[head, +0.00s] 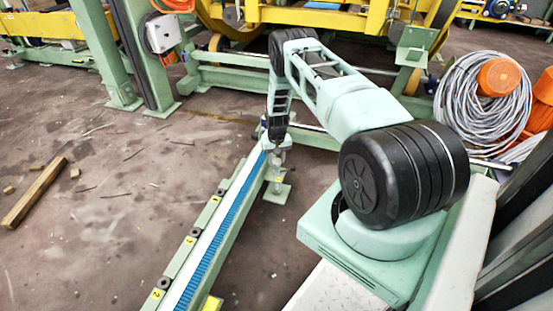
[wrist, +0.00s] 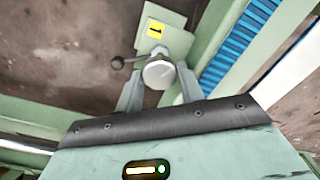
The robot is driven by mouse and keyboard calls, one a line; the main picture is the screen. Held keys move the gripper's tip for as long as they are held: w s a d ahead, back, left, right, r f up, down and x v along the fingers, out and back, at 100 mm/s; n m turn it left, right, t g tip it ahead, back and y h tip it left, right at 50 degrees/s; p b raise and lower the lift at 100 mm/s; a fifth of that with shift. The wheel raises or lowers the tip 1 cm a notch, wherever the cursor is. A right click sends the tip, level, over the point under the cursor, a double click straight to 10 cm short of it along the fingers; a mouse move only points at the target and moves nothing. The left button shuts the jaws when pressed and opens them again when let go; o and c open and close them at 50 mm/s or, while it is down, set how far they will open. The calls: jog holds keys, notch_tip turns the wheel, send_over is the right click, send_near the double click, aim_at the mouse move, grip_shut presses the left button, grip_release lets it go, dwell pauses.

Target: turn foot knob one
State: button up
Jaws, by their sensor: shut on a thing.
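Foot knob one is a round silver-grey knob (wrist: 158,74) in the wrist view, with a slotted line across its face. A thin lever with a dark ball end (wrist: 117,62) sticks out to its left. Just above it is a green foot plate (wrist: 172,38) with a yellow label (wrist: 156,28) marked 1. My gripper (wrist: 160,70) has its two grey fingers on either side of the knob and is shut on it. In the head view my gripper (head: 275,148) is low at the far end of the blue-topped rail, and the knob is hard to make out there.
The green rail with a blue toothed strip (head: 222,229) runs from the front to my gripper. Yellow labels (head: 190,240) mark points along its left side. Yellow and green machine frames (head: 340,17) stand behind. A wooden beam (head: 35,193) lies on the open floor at left. Coiled cable (head: 467,105) is at right.

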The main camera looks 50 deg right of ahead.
jog(key=shift+m, duration=1.6)
jog(key=o, duration=1)
notch_tip(320, 180, up, 17)
jog(key=p, duration=0.6)
jog(key=shift+r, duration=0.2)
